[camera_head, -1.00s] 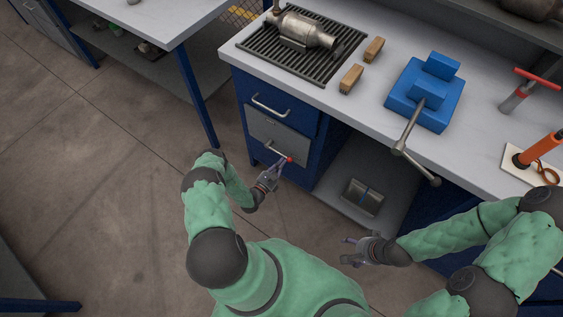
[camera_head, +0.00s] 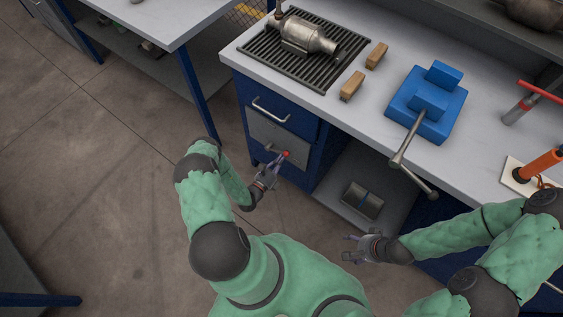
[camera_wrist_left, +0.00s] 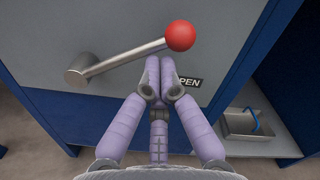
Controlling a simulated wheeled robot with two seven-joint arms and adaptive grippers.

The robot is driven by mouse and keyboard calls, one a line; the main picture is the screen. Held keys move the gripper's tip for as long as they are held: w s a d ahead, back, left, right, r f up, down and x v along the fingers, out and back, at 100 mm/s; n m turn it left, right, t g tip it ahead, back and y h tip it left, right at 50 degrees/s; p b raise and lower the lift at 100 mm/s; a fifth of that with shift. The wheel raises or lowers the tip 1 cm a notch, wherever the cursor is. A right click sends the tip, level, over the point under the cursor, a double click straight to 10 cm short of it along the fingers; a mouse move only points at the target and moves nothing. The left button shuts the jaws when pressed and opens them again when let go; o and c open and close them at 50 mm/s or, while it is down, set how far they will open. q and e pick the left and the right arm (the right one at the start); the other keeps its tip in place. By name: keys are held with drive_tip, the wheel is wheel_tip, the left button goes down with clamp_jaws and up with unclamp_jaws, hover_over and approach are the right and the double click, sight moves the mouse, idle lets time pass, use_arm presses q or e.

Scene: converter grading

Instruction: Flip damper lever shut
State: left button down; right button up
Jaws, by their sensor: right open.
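The damper lever is a metal bar (camera_wrist_left: 125,58) with a red ball (camera_wrist_left: 180,35) on its end, fixed by a pivot on the left to a grey panel. It slants up to the right in the left wrist view. The red ball (camera_head: 286,153) also shows in the head view, on the front of the blue cabinet. My left gripper (camera_wrist_left: 160,72) has its fingers together, empty, just under the bar near the ball; contact is hard to tell. They partly hide an "OPEN" label (camera_wrist_left: 190,82). My right gripper (camera_head: 354,248) is open and empty, away from the lever.
A catalytic converter (camera_head: 310,36) lies on a black grate on the bench (camera_head: 300,96). Two wooden blocks and a blue vise (camera_head: 400,108) stand to its right; the vise handle overhangs the front edge. A metal box (camera_head: 362,200) sits on the lower shelf.

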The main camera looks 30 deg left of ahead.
use_arm(q)
drive_tip(key=a+r+n, duration=0.6)
drive_tip(key=a+n, duration=0.1)
drive_tip(key=n, duration=0.3)
drive_tip(key=shift+w, duration=0.3)
drive_tip(key=shift+r, duration=0.1)
idle(0.5)
